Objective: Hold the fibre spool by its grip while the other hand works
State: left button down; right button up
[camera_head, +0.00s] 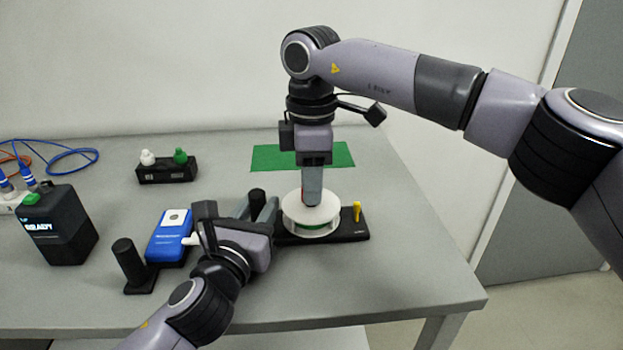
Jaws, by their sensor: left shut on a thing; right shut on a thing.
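The fibre spool (296,216) is a white disc reel with green fibre under its top flange. It sits on a black base plate (345,235) with a yellow peg (357,212) at its right. A black upright grip (257,194) stands at the plate's left end. My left gripper (262,209) reaches in from the lower left and is shut on this grip. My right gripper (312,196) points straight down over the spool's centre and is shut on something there. Only a sliver of red shows by its fingers; the rest is hidden.
A blue device (170,236) stands beside a black post (129,260). A black box with a lit display (63,227) and blue cables stand at far left. A small rack (167,171) holds white and green caps. A green mat (270,158) lies behind the spool. The front right table is clear.

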jog(key=shift+r, duration=0.1)
jog(key=o, duration=1.1)
jog(key=shift+c, duration=0.2)
notch_tip(320, 180, up, 12)
pick_arm(q)
jog(key=c, duration=0.7)
grip_release()
